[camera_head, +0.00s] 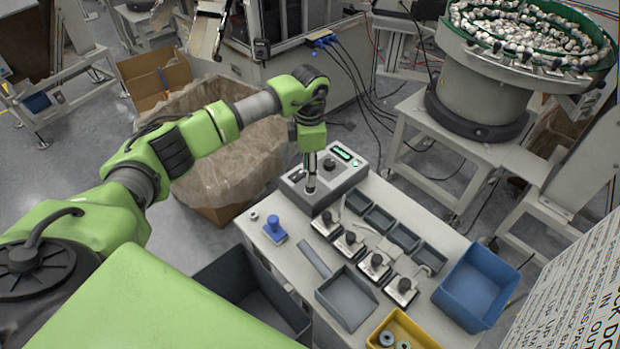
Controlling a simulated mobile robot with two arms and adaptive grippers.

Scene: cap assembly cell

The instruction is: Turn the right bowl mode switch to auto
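A grey control box (350,182) with a lit green display (341,153) stands at the back left of the white worktable. A dark knob (330,165) shows on its top, just right of my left gripper (311,187). My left arm reaches in from the left and the gripper points straight down over the left part of the box. Its fingers look close together, but they are too small to tell whether they are open, shut or on a knob. Any switch below them is hidden. The labels cannot be read. My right gripper is out of view.
The worktable carries several black-knobbed metal fixtures (374,264), small grey bins (405,236), a blue part (274,229), a grey tray (346,297), a blue bin (476,286) and a yellow bin (428,337). A large bowl feeder (482,90) stands at upper right. A lined cardboard box (230,165) stands behind my arm.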

